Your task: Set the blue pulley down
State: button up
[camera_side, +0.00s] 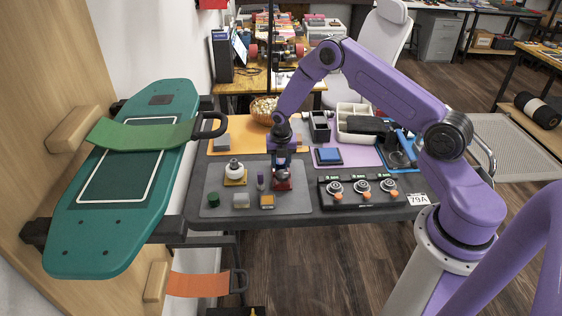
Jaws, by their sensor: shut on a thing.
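My gripper (281,170) points down over the right part of a grey mat (222,187) on the dark workbench. It is shut on a small piece, taken to be the blue pulley, which is mostly hidden by the jaws and too small to show its colour. A red block or holder (283,185) is right under the jaws. I cannot tell whether the held piece touches it or hangs just above.
Left of my gripper are a white round part on a yellow base (234,173), a small purple peg (260,181), a green cylinder (214,199) and small blocks (267,201). A dark panel with knobs (362,190) is close on the right. A white bin (357,118) stands behind.

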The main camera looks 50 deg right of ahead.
jog(key=shift+f, duration=0.25)
jog(key=o, duration=1.2)
jog(key=r, duration=0.4)
jog(key=s+a+r, duration=0.1)
jog(key=r, duration=0.7)
jog(key=shift+s+a+r, duration=0.1)
jog(key=shift+s+a, duration=0.05)
